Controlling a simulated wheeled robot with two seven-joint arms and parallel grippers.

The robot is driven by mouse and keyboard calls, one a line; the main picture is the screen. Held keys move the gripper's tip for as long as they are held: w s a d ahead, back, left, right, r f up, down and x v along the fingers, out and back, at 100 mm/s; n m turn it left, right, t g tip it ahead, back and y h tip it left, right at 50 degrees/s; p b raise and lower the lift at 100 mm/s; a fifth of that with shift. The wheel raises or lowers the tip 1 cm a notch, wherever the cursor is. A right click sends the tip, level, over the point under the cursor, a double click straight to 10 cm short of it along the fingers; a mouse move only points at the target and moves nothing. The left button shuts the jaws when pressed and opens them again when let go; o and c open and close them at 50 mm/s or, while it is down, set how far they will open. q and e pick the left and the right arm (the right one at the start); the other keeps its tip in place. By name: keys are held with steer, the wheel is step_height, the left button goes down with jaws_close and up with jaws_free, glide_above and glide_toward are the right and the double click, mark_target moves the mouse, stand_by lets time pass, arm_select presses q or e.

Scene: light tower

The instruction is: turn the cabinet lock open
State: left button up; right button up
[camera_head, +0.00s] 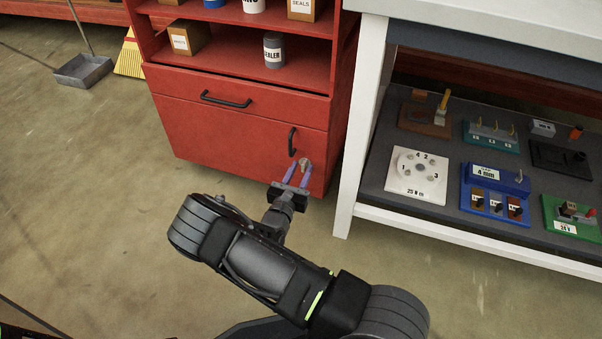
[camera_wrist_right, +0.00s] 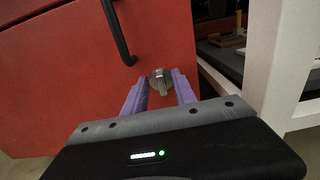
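The red cabinet (camera_head: 220,135) stands at the upper middle of the head view, its lower door shut. The cabinet lock, a small grey metal knob (camera_wrist_right: 161,81), sits on the door below and right of the black door handle (camera_wrist_right: 117,32). My right gripper (camera_head: 298,168) points at the lock with its two purple fingers apart. In the wrist view the fingers (camera_wrist_right: 160,88) stand to the left and right of the knob, and a gap shows on each side. I cannot tell how far the fingertips are from the door. My left gripper is not in view.
A white-framed workbench (camera_head: 366,110) stands close to the right of the cabinet, its lower shelf holding several small fixtures. A drawer handle (camera_head: 226,99) sticks out above the door.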

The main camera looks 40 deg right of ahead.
steer(key=shift+w+d, duration=0.15)
steer(key=shift+d, duration=0.05)
steer(key=shift+c, duration=0.2)
jaws_close()
stand_by(0.4)
